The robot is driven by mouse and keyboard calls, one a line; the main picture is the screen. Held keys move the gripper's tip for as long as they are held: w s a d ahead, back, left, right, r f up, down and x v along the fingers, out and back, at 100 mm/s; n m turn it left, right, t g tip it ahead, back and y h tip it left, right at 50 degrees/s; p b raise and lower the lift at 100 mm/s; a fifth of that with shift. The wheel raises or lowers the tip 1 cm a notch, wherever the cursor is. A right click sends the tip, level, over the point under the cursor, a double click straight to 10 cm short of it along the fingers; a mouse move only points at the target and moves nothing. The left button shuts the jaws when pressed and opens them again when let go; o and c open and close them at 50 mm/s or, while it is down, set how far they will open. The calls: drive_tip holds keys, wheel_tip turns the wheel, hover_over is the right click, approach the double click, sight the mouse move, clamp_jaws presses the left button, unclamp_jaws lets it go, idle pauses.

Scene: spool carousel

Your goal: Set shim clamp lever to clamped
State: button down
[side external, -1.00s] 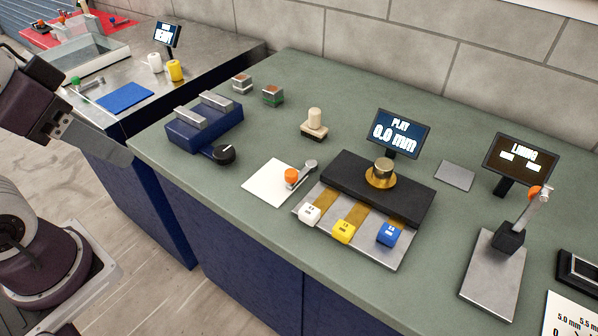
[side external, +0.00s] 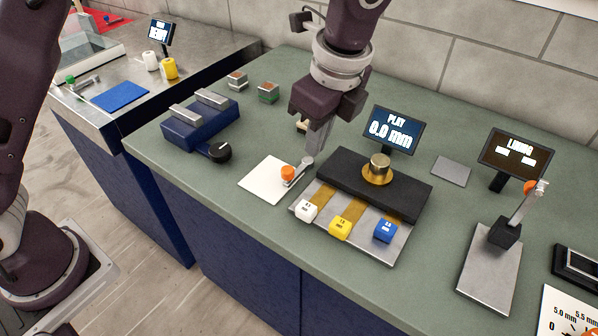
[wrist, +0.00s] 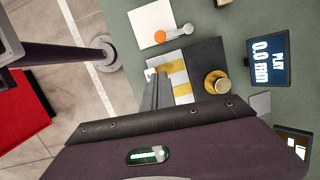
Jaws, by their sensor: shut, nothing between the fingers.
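A lever with an orange knob (side external: 288,173) and a grey arm lies low at the left end of the black block, its knob over a white sheet. I take it for the shim clamp lever. Its arm runs from the knob up and right to a round pivot end. It also shows in the wrist view, knob (wrist: 160,36) and arm whole. My gripper (side external: 311,152) points down, its fingers shut and empty, just above or behind the pivot end. I cannot tell whether they touch it. In the wrist view the shut fingers (wrist: 153,100) appear below the lever, over the shim plate.
The black block (side external: 340,176) carries a brass knob (side external: 379,167). White, yellow and blue shim blocks (side external: 340,228) stand on the plate before it. A PLAY display (side external: 391,130) reads 0.0 mm. Another orange-tipped lever (side external: 528,188) stands at right. A blue fixture (side external: 200,125) sits left.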

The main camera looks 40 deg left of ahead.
drive_tip(key=shift+w+d+f+m, duration=0.25)
drive_tip(key=shift+d+f+m, duration=0.35)
drive_tip(key=shift+d+f, duration=0.45)
drive_tip(key=shift+a+f, duration=0.1)
drive_tip(key=shift+a, duration=0.05)
drive_tip(key=x, duration=1)
drive_tip(key=shift+s+a, duration=0.15)
drive_tip(key=a, duration=0.3)
drive_tip(key=shift+w+a, duration=0.2)
drive_tip(key=shift+w, duration=0.2)
drive_tip(key=shift+a, duration=0.3)
